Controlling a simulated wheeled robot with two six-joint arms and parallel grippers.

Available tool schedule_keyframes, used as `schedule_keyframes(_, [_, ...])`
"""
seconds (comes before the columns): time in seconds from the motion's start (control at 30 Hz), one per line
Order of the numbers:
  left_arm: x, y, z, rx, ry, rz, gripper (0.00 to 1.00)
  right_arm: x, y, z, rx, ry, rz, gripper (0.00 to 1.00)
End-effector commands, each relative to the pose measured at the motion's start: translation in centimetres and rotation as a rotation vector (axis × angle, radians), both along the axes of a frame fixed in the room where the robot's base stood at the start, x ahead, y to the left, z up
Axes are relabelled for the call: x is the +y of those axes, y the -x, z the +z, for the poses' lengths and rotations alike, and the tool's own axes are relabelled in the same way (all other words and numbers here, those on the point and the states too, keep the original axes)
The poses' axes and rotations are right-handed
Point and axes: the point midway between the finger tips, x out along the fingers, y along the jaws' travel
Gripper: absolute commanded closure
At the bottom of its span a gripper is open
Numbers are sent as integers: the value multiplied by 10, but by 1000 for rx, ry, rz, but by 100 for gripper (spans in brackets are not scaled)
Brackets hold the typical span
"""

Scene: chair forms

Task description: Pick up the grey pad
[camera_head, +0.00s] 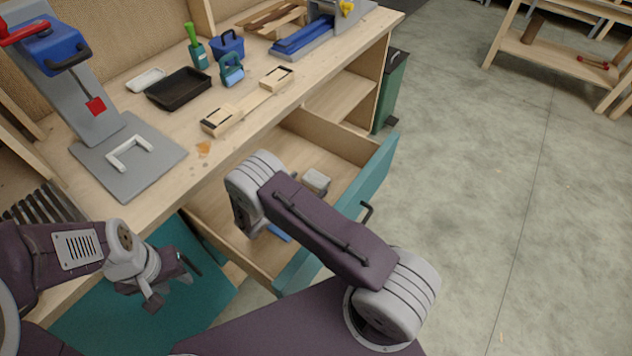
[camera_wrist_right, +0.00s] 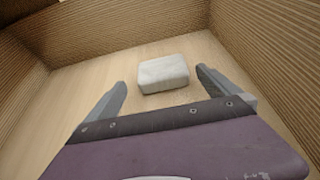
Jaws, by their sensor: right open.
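The grey pad (camera_head: 317,181) is a small, pale, rounded block lying on the floor of the open drawer (camera_head: 352,147). In the right wrist view the pad (camera_wrist_right: 163,74) lies just beyond and between my fingertips, with bare drawer floor around it. My right gripper (camera_wrist_right: 162,80) is open and empty, its two fingers spread wider than the pad. My left gripper (camera_head: 175,283) is open and empty, low at the left by the bench front, away from the drawer.
The drawer's walls (camera_wrist_right: 245,50) rise close around the right gripper. A blue piece (camera_head: 278,233) shows in the drawer beside my right arm. The bench top holds a black tray (camera_head: 178,90), a wooden fixture (camera_head: 245,102) and a grey press (camera_head: 128,158). Open floor lies to the right.

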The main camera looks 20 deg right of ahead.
Motion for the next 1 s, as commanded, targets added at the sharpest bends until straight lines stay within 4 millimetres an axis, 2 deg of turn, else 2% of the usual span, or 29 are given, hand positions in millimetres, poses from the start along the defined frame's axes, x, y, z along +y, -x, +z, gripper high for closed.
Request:
schedule_keyframes(0.13, [0, 0, 0, 0, 0, 0, 64, -7, -4, -3, 0, 0, -1, 0])
schedule_keyframes(0.3, [0, 0, -2, 0, 0, 0, 64, -35, -14, -13, 0, -1, -4, 0])
schedule_keyframes(0.4, [0, 0, -3, 0, 0, 0, 64, -45, -21, -18, -1, -2, -3, 0])
schedule_keyframes(0.67, [0, 0, -3, 0, 0, 0, 64, -48, -24, -19, 0, -1, 0, 0])
schedule_keyframes(0.87, [0, 0, -3, 0, 0, 0, 64, -48, -24, -19, 0, -1, 0, 56])
schedule_keyframes(0.9, [0, 0, -3, 0, 0, 0, 64, -48, -24, -19, 0, -1, 0, 62])
schedule_keyframes(1.0, [0, 0, -3, 0, 0, 0, 64, -48, -24, -19, 0, -1, 0, 62])
